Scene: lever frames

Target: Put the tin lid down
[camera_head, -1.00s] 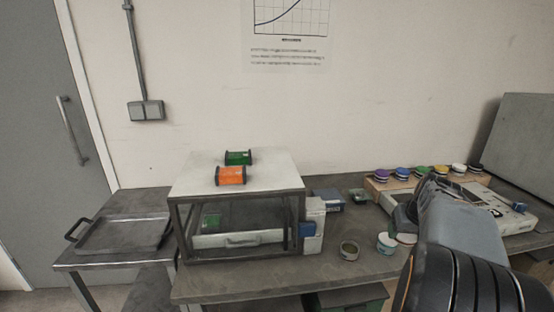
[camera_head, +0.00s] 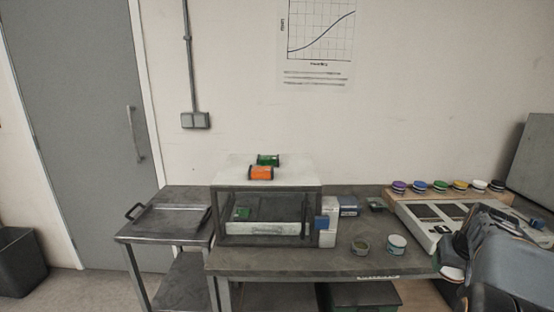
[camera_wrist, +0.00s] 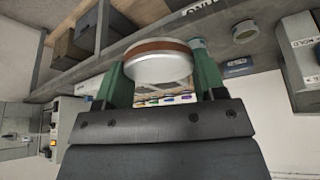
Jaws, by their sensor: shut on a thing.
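The tin lid (camera_wrist: 160,65) is a round pale metal disc with a brown band. In the wrist view it sits between the two green fingers of my gripper (camera_wrist: 161,78), which is shut on it. In the head view the lid (camera_head: 453,273) shows as a pale and reddish edge under my arm at lower right, beyond the bench's front edge; my arm hides most of the gripper there. An open tin (camera_head: 360,246) with dark greenish contents stands on the bench. A white tin (camera_head: 397,244) stands to its right.
A grey-white device (camera_head: 425,215) and a row of several coloured pots (camera_head: 440,186) stand at right. The bench front (camera_head: 290,262) left of the tins is bare.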

